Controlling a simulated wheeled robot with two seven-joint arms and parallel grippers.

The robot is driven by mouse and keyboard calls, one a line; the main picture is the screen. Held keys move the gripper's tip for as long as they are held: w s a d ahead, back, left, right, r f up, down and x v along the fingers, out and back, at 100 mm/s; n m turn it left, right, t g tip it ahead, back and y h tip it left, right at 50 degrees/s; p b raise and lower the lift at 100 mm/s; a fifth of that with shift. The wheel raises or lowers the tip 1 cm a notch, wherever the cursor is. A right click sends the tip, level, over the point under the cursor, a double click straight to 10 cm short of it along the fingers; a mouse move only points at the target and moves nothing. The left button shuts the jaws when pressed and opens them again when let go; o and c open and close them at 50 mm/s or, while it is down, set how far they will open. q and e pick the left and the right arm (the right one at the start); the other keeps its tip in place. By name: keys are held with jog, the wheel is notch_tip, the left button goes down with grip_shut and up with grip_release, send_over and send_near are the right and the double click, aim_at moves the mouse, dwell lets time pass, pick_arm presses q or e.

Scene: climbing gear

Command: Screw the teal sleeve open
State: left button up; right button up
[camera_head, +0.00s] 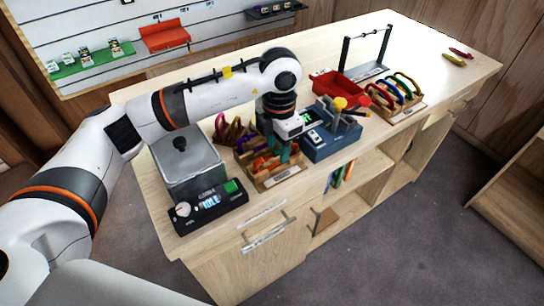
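My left gripper (283,148) points down over a small wooden tray (278,179) at the front of the workbench. Its fingertips are small and dark here, and I cannot tell whether they are open or shut. A teal patch shows at the fingertips; I cannot tell whether it is the sleeve or part of the gripper. Orange and red pieces (264,163) lie in the tray close to the fingertips. The wrist hides part of the tray. My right gripper is not in view.
A grey lidded box (187,172) and a black device with a display (208,206) stand left. A blue box (330,147) with yellow and red knobs is right of the gripper. Beyond are a red bin (333,86) and a carabiner rack (397,97). The far right top is mostly clear.

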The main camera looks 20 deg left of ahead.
pick_arm(q)
jog(key=shift+s+d, duration=0.45)
jog(key=shift+d, duration=0.1)
dwell(0.5)
jog(key=shift+f, duration=0.15)
jog(key=shift+f+b, duration=1.3)
jog(key=shift+b, duration=0.1)
jog(key=shift+w, duration=0.1)
jog(key=shift+w+a+b, duration=0.35)
jog(key=shift+w+a, duration=0.05)
jog(key=shift+a, duration=0.2)
jog(key=shift+r, duration=0.15)
jog(key=shift+s+r+p, duration=0.1)
jog(key=shift+r+p, duration=0.7)
jog(key=shift+r, duration=0.5)
